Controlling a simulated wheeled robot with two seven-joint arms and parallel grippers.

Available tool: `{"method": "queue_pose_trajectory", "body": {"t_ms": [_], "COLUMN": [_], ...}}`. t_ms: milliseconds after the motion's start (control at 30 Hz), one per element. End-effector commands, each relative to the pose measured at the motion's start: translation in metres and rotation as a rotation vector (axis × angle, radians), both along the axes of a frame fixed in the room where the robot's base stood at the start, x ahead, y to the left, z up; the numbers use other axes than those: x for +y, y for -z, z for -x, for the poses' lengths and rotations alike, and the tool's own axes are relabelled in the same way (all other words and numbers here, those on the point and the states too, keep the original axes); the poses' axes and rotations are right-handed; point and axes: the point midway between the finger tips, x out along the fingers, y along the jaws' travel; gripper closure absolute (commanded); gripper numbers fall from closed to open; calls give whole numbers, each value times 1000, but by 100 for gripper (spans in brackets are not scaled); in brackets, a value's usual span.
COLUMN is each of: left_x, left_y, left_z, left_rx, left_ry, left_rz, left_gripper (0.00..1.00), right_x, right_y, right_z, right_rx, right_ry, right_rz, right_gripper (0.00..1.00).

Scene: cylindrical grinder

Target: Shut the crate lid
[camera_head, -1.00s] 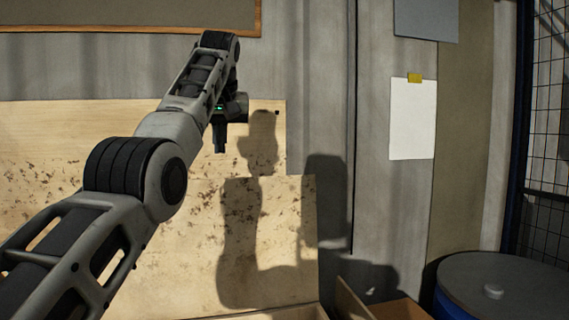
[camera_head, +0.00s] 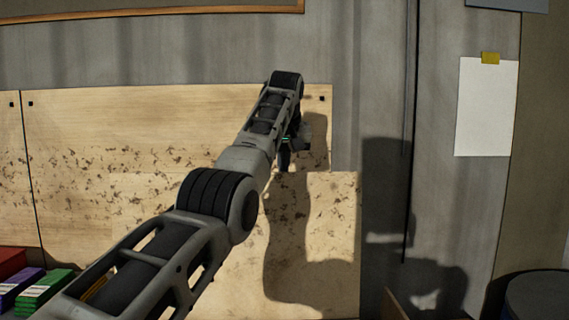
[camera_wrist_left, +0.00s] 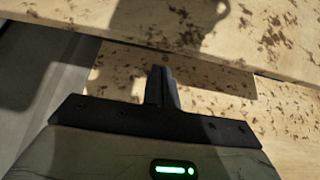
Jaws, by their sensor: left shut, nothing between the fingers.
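A speckled plywood board (camera_head: 335,215), apparently the crate lid, stands upright in front of a similar wall panel. Its top edge shows right of my left gripper (camera_head: 285,165). The left gripper points down in front of the boards, close to the height of that edge. In the left wrist view its fingers (camera_wrist_left: 162,78) are together and hold nothing. A speckled board (camera_wrist_left: 240,35) with a straight edge lies just beyond the fingertips there; I cannot tell if they touch it. The crate body is mostly below the head view. My right gripper is out of view.
Plywood panelling (camera_head: 90,110) covers the wall behind. Red, purple and green boxes (camera_head: 35,290) sit at the lower left. A dark round drum top (camera_head: 540,295) is at the lower right. A paper sheet (camera_head: 487,110) hangs on the grey wall.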

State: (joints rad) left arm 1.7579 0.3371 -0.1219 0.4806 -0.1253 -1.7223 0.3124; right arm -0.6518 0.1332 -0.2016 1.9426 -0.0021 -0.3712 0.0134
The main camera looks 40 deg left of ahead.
Motion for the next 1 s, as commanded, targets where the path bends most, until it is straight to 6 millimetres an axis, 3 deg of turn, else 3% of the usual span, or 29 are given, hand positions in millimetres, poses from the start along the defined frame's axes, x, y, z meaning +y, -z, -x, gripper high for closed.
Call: {"method": "queue_pose_trajectory", "body": {"t_ms": [467,1000], "left_x": [-21,-26], "left_y": [-4,-4], "left_z": [25,25], "left_rx": [0,-10], "left_ry": [1,4], "left_rz": [0,-9], "left_gripper": [100,100], "right_x": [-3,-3], "right_y": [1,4], "right_z": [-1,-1], "right_rx": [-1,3], "right_ry": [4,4], "right_rz": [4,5], "right_gripper": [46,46]}}
